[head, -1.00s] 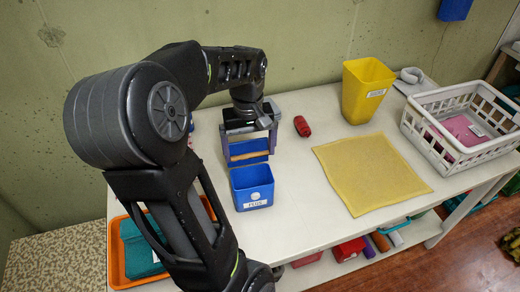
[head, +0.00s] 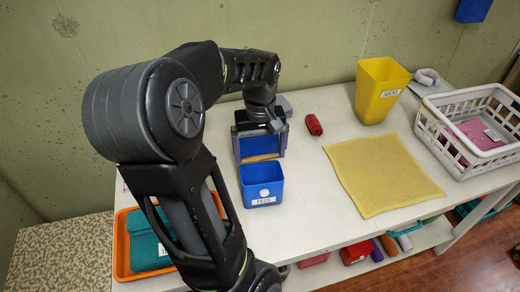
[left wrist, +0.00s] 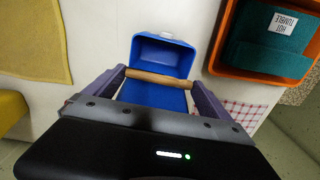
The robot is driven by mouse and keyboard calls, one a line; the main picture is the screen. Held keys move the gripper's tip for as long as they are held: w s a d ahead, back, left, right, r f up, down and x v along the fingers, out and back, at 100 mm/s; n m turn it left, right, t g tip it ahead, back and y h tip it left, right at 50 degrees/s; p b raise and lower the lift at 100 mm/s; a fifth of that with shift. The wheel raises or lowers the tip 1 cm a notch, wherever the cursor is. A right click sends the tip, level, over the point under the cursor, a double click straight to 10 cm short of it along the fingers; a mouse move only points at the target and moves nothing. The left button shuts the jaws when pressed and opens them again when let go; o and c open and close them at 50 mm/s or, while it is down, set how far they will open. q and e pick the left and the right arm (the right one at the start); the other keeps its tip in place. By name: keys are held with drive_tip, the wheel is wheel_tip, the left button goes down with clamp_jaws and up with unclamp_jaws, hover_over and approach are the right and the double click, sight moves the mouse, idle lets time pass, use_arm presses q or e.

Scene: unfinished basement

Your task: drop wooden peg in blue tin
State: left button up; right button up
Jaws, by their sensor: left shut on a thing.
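The wooden peg (head: 262,158) is held crosswise between the fingertips of my left gripper (head: 261,156), which is shut on it. The peg also shows clearly in the left wrist view (left wrist: 158,78), spanning the two purple-grey fingers. The blue tin (head: 263,187), with a white label, stands upright and open on the table. In the head view the peg appears just behind the tin's back rim. In the left wrist view the tin (left wrist: 163,50) lies beyond the peg. My right gripper is not in view.
A blue surface (head: 258,146) shows between my left fingers. A red object (head: 314,125), yellow cloth (head: 383,175), yellow bin (head: 378,95) and white basket (head: 440,153) stand to the right. An orange tray (head: 124,253) with teal cloth is at the left.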

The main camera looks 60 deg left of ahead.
use_arm(q)
drive_tip(key=shift+f+b, duration=0.3)
drive_tip(key=shift+f, duration=0.25)
drive_tip(key=o, duration=0.9)
drive_tip(key=shift+o, duration=0.2)
drive_tip(key=shift+r, duration=0.35)
wheel_tip(320, 180, up, 7)
drive_tip(key=shift+r, duration=0.1)
idle(0.6)
